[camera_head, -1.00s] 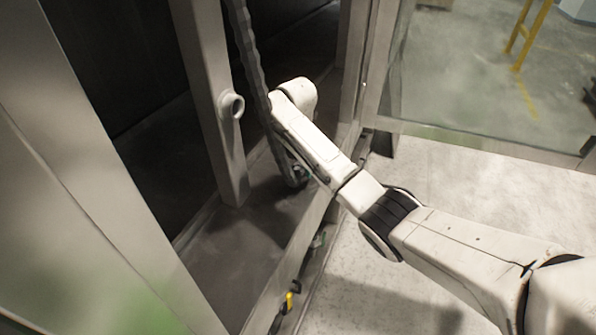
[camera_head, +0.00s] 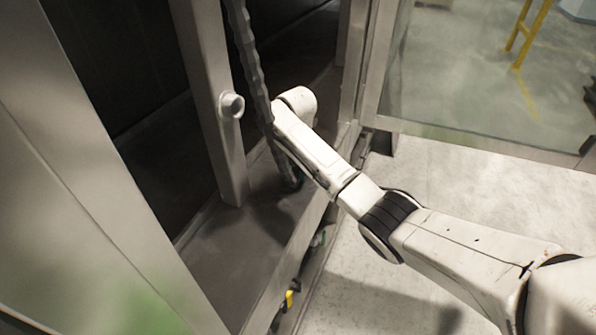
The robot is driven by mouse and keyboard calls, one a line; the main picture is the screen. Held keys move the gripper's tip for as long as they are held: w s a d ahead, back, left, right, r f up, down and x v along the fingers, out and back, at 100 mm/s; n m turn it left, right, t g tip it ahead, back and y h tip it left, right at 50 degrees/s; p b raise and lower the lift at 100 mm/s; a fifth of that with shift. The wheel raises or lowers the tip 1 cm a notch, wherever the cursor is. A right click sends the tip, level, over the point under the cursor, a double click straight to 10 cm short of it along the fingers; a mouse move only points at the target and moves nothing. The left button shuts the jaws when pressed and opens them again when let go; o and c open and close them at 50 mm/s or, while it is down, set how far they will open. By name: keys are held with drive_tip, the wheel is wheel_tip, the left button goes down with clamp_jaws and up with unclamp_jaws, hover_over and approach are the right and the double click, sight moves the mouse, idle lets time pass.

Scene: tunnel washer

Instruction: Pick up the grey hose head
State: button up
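A dark grey ribbed hose (camera_head: 250,60) hangs down from the top, right of a metal post, and passes behind my white forearm. A dark lower piece (camera_head: 289,178) shows below the forearm, near the floor of the bay. I cannot tell whether it is the hose head or part of my gripper. No grey hose head can be picked out clearly. My arm reaches in from the lower right and its rounded wrist end is beside the hose. My gripper's fingers are hidden behind the arm, so no grip shows.
The metal post (camera_head: 211,100) carries a short round pipe stub (camera_head: 232,105) left of the hose. A metal sill (camera_head: 290,250) edges the bay. A glass panel (camera_head: 480,70) stands at the right. Pale floor (camera_head: 450,190) lies open beyond my arm.

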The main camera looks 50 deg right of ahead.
clamp_jaws()
drive_tip(key=shift+f, duration=0.1)
drive_tip(key=shift+c, duration=1)
unclamp_jaws()
drive_tip(key=shift+r+b, duration=0.4)
drive_tip(key=shift+r, duration=0.25)
drive_tip(key=s+d+r+p, duration=0.4)
drive_tip(key=s+d+r, duration=0.4)
drive_tip(key=d+r, duration=0.3)
drive_tip(key=shift+s+r+p, duration=0.15)
drive_tip(key=shift+r+p, duration=0.25)
drive_tip(key=shift+r, duration=0.05)
drive_tip(key=shift+d, duration=0.1)
